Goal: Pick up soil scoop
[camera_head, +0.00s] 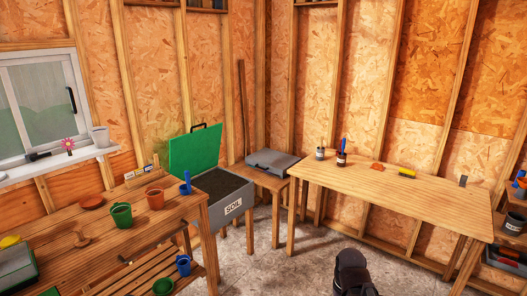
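A small blue item (185,184) with an upright part, which looks like the soil scoop, is at the right back corner of the left wooden bench. It is too small to make out its exact shape. Just behind it stands a grey bin (234,206) marked SOIL, with its green lid (195,150) raised and dark soil (219,185) inside. A dark end of my arm, seemingly my gripper (352,272), shows at the bottom right of centre, over the floor and well apart from the blue item. Its fingers cannot be made out.
The left bench (150,222) bears a green pot (121,215), a terracotta pot (155,199) and other small items. A blue container (183,265) is on its lower shelf. A long wooden table (390,190) stands at the right. Concrete floor (290,262) is clear between them.

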